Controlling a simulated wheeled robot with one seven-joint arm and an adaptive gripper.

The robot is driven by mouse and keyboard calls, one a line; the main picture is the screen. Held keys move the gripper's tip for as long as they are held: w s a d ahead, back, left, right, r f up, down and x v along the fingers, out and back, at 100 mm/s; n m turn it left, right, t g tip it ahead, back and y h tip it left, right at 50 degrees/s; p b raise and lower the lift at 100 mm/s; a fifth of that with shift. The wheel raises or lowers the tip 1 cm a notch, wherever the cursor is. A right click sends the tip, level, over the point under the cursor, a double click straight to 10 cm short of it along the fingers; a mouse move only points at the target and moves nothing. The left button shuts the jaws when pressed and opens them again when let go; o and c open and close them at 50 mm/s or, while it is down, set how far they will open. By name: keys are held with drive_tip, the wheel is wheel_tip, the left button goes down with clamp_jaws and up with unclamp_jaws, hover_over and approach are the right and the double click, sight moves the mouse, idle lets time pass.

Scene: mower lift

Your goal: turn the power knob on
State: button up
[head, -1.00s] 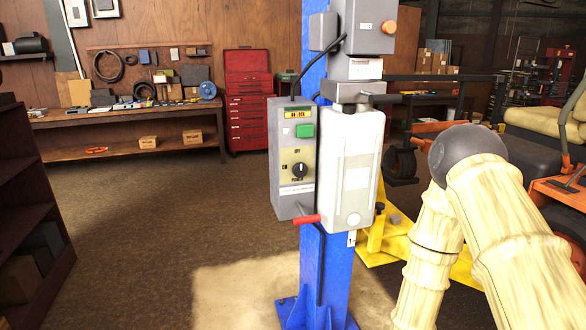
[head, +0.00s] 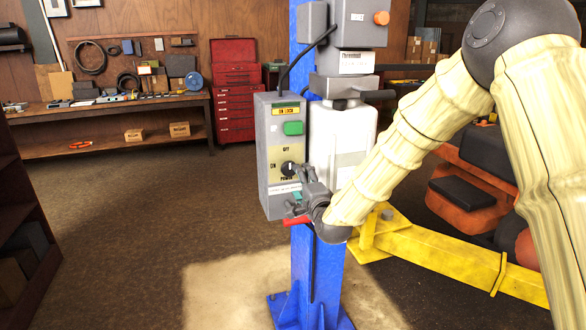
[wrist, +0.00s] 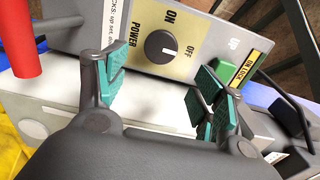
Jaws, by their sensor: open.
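The power knob (head: 289,168) is a round dark knob on a yellow panel of the grey control box (head: 268,185). In the wrist view the knob (wrist: 161,46) is in clear sight, and its white mark points toward OFF. The ON label lies above it in that view. My gripper (head: 299,188) is in front of the lower part of the box, close to the knob and slightly below it. In the wrist view my gripper's (wrist: 160,88) green-padded fingers are spread apart with nothing between them. They appear apart from the knob.
A red-handled lever (head: 297,221) sticks out just below my gripper and shows large in the wrist view (wrist: 22,40). A green button (head: 293,128) is above the knob. The blue post (head: 318,270) and white unit (head: 335,130) stand right beside the box. Floor at left is clear.

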sight(290, 170)
drive_tip(key=p+x, duration=0.1)
drive_tip(key=x, duration=0.2)
drive_tip(key=p+x, duration=0.1)
drive_tip(key=x, duration=0.2)
drive_tip(key=p+x, duration=0.1)
drive_tip(key=x, duration=0.3)
drive_tip(key=shift+a+f+p, duration=0.1)
drive_tip(key=shift+a+p, duration=0.2)
drive_tip(key=shift+a, duration=0.1)
drive_tip(key=shift+c, duration=0.2)
